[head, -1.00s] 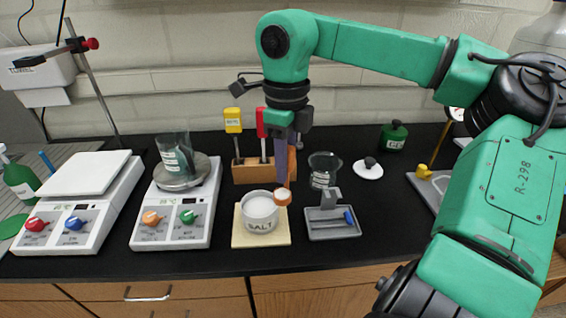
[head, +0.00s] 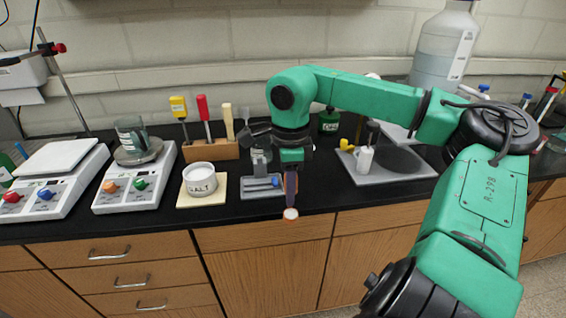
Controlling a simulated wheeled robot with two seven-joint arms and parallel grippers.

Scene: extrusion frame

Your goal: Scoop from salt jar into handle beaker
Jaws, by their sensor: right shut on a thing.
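The white salt jar (head: 201,179) stands open on a small pale board, left of my right gripper. My right gripper (head: 291,186) is shut on an orange scoop (head: 291,219) that holds white salt and hangs bowl-down in the picture, overlapping the bench's front edge. A glass beaker (head: 131,138) with a pale label stands on the round pan of the second balance; it seems to have a handle. A second beaker, on the bench behind my gripper, is mostly hidden. My left gripper is out of view.
Two balances (head: 60,172) stand at left. A wooden block (head: 222,150) holds upright tools behind the jar. A grey tray (head: 400,168) with a white bottle (head: 364,160) is at right.

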